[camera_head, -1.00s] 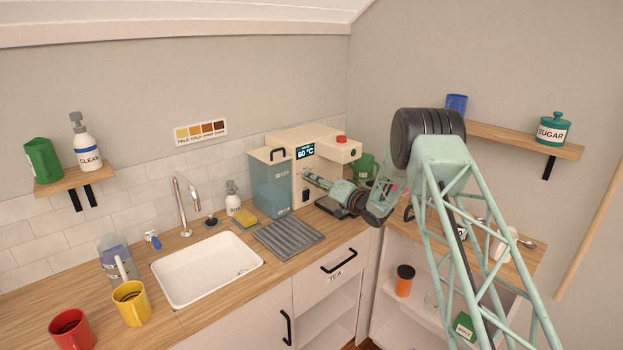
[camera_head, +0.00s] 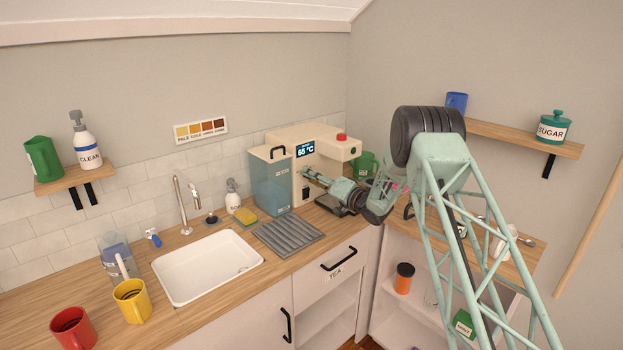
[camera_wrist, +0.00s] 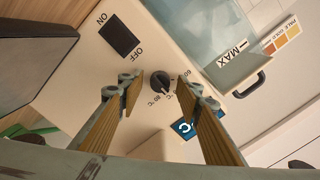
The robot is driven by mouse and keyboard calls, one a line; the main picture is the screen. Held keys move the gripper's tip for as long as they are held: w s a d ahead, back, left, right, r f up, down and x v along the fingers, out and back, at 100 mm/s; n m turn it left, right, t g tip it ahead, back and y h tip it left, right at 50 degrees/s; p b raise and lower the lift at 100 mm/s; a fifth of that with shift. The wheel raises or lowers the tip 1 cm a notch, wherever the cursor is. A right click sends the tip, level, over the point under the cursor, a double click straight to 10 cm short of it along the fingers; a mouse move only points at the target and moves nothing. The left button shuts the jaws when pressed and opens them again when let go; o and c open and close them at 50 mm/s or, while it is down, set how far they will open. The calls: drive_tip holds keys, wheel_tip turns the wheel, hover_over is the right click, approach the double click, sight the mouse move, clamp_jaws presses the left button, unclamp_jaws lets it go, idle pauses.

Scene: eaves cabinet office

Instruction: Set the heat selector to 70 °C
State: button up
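The heat selector (camera_wrist: 160,83) is a small dark round knob with a pointer on the pale front of the hot-water machine (camera_head: 330,146). Temperature marks, including 60 and 85 °C, surround it in the wrist view. The machine's blue display (camera_head: 305,149) appears to read 65 °C; part of it shows in the wrist view (camera_wrist: 187,128). My gripper (camera_head: 309,174) is at the machine's front. In the wrist view my gripper (camera_wrist: 158,85) has its fingertips on both sides of the knob, with visible gaps. The head view hides the knob.
A black ON/OFF switch (camera_wrist: 121,38) is beside the knob. The blue-tinted water tank (camera_head: 270,182) is left of the machine. A ribbed drain mat (camera_head: 288,236) and sink (camera_head: 208,268) lie to the left.

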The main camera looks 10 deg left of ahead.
drive_tip(key=v, duration=1.2)
idle(0.3)
idle(0.3)
